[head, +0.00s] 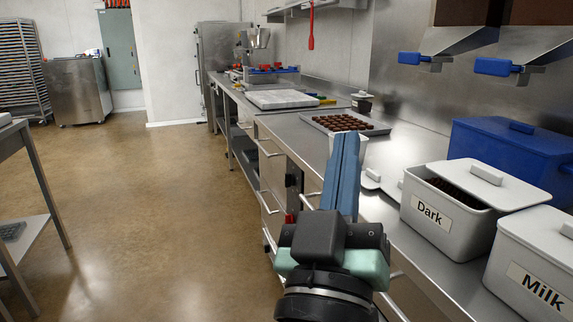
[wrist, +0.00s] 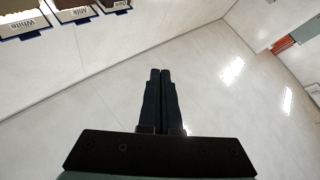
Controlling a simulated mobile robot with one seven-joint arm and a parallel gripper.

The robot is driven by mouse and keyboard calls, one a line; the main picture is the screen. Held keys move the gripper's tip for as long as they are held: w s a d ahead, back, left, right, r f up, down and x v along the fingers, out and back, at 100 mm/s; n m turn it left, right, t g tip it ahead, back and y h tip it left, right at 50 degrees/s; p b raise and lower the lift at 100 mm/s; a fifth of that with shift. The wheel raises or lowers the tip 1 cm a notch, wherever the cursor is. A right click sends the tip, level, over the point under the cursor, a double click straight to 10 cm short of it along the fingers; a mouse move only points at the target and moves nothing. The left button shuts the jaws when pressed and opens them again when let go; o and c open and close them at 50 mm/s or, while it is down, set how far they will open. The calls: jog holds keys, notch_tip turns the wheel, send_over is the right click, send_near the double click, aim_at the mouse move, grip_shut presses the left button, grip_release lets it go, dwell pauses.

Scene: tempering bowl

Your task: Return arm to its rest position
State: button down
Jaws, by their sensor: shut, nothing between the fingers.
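My gripper (head: 346,150) is raised at the lower middle of the head view, with its blue fingers pointing up and pressed together. It is shut and empty. In the head view it overlaps the front edge of the steel counter (head: 404,146) and hides part of a white container there.
On the counter stand a "Dark" bin (head: 425,228) with its lid ajar, a "Milk" bin (head: 530,262), a blue box (head: 505,150) and a tray of chocolates (head: 375,131). Blue-handled dispensers (head: 415,58) hang above. The floor (head: 150,200) at left is clear.

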jog(key=s+a+r+m+t+y+p, duration=0.1)
jog(key=s+a+r+t+y, duration=0.2)
jog(key=r, duration=0.5)
jog(key=s+a+r+t+y+p, duration=0.1)
jog(key=s+a+r+y, duration=0.2)
jog(key=s+r, duration=0.35)
notch_tip(320, 180, up, 28)
jog(key=w+p, duration=0.1)
jog(key=p, duration=2.5)
jog(key=shift+w+p, duration=0.35)
jog(key=shift+w, duration=0.05)
jog(key=shift+f, duration=0.1)
